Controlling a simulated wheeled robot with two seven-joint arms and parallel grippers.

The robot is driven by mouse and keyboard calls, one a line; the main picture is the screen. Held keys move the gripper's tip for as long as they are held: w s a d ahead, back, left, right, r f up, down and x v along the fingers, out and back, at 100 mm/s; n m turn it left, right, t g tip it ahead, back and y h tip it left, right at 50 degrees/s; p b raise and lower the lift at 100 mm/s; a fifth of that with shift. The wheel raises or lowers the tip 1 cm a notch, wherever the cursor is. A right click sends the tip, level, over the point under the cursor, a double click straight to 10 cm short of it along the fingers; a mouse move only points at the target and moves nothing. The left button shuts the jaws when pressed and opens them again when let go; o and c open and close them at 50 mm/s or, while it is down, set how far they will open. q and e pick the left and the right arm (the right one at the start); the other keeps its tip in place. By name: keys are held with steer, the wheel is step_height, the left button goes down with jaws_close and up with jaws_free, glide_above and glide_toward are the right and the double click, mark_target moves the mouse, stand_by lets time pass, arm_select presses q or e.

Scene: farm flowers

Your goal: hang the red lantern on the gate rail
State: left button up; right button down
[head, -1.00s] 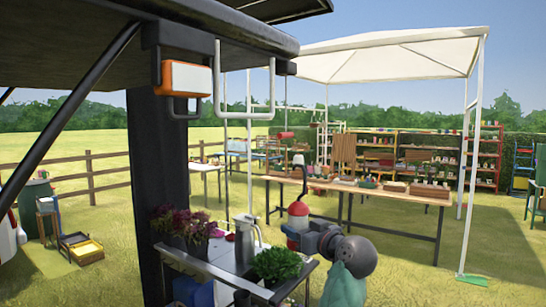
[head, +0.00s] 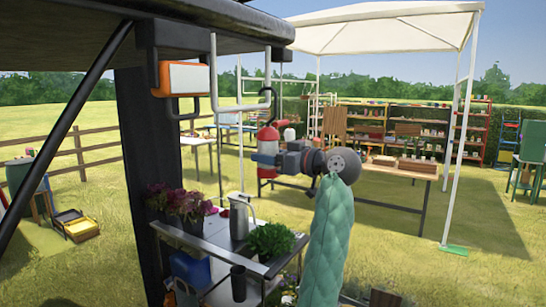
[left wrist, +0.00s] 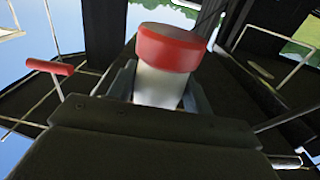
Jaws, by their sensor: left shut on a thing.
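My left gripper (head: 276,158) is shut on the red lantern (head: 267,173), which has a red top and base and a pale middle. The lantern is held upright in the air. A thin dark hook (head: 265,94) rises above it and overlaps the right end of a white U-shaped rail (head: 240,108) that hangs from the dark overhead edge. I cannot tell whether hook and rail touch. In the left wrist view the lantern's red end (left wrist: 170,47) and white body (left wrist: 160,86) sit between the fingers. My right gripper is not in view.
An orange-and-white box (head: 184,78) hangs left of the rail by a dark post (head: 148,150). A cart (head: 225,240) below carries flower pots, a metal jug (head: 239,215) and a green plant (head: 271,240). Tables and shelves stand behind under a white canopy (head: 390,32).

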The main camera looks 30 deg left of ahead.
arm_select(q)
steer(key=a+f, duration=0.3)
steer(key=a, duration=0.4)
steer(key=shift+w+a, duration=0.25)
steer(key=shift+w, duration=0.05)
stand_by(0.8)
steer(key=shift+d+f, duration=0.1)
steer(key=shift+f, duration=0.25)
stand_by(1.1)
steer(key=o, duration=1.3)
steer(key=shift+c, duration=0.2)
steer(key=s+d+f, duration=0.1)
steer(key=d, duration=1.3)
steer(key=shift+f, duration=0.25)
stand_by(1.5)
